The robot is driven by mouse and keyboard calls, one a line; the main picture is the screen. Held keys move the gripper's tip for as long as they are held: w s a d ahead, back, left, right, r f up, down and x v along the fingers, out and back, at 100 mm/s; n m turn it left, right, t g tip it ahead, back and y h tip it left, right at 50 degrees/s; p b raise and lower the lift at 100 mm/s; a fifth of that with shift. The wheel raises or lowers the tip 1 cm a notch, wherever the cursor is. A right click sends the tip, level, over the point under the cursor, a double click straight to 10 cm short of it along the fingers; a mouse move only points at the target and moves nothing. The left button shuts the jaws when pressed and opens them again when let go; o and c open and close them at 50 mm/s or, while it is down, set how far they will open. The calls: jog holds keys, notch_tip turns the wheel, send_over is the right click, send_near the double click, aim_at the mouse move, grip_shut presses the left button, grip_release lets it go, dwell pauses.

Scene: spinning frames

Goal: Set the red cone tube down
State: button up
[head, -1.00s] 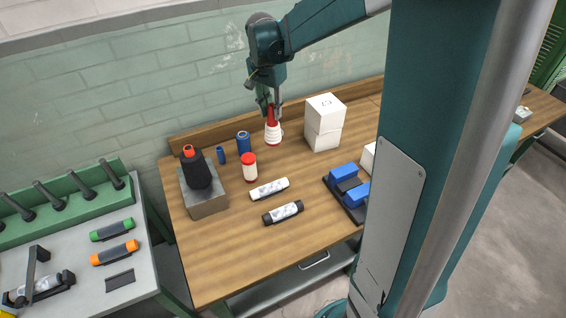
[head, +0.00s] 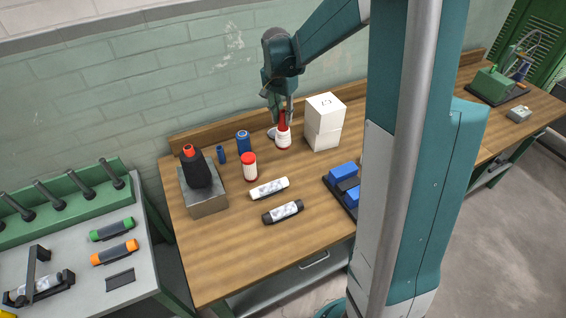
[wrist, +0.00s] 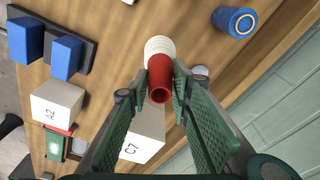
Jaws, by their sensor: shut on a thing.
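The red cone tube (head: 283,119) stands roughly upright near the back of the wooden table, with white on its lower part and a red rim at its base. My gripper (head: 281,112) is above it with the fingers closed around its upper red part. In the wrist view, the red tube (wrist: 160,76) sits between the fingertips of my gripper (wrist: 155,88), its open end facing the camera and its white part (wrist: 160,47) beyond. I cannot tell whether its base touches the table.
Stacked white boxes (head: 324,122) stand close to the right of the tube. A blue spool (head: 243,142) and a red-capped white jar (head: 249,167) stand to its left. Two labelled cylinders (head: 283,212) lie in front. The table (head: 240,240) is clear at the front left.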

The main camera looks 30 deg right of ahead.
aim_at(283, 128)
jog(key=shift+f, duration=0.1)
jog(key=shift+f, duration=2.95)
jog(key=shift+f, duration=2.1)
jog(key=o, duration=0.9)
jog(key=shift+c, duration=0.2)
jog(key=shift+r, duration=0.2)
